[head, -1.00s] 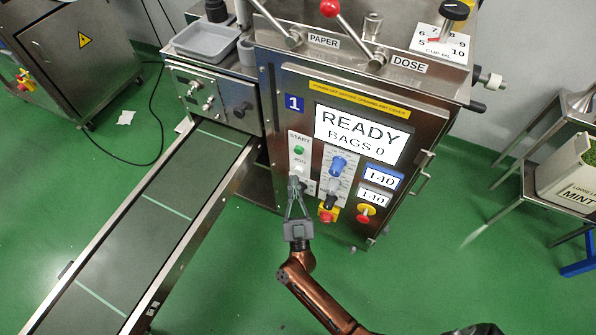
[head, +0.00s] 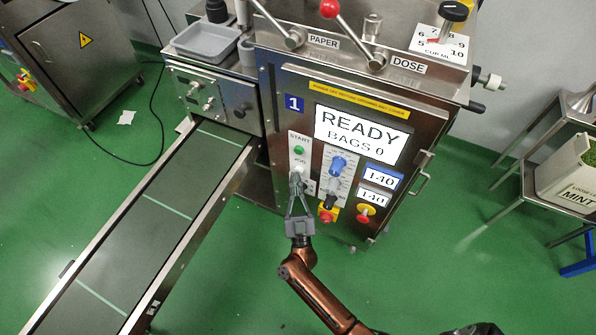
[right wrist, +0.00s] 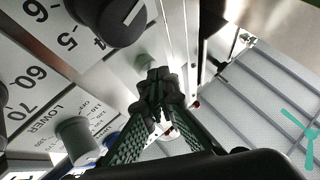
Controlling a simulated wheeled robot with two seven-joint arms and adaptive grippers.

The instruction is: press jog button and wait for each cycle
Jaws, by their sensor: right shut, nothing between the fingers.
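The packer's front panel (head: 281,110) carries a display (head: 361,134) that reads READY, BAGS 0. A green START button (head: 299,150) sits on a pale strip at the panel's left. The jog button (head: 298,169) is just below it, partly hidden by my fingertips. My right gripper (head: 296,178) is shut and empty, its tips pointing at the jog button. In the right wrist view the closed fingertips (right wrist: 157,82) are close to a pale round button (right wrist: 146,60); I cannot tell whether they touch. My left gripper is out of view.
Beside the fingers are a blue knob (head: 338,165), a black knob (head: 330,200) and a red stop button on yellow (head: 327,215). Another red-and-yellow switch (head: 365,213) is to the right. A conveyor (head: 150,215) runs along the left. The green floor in front is clear.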

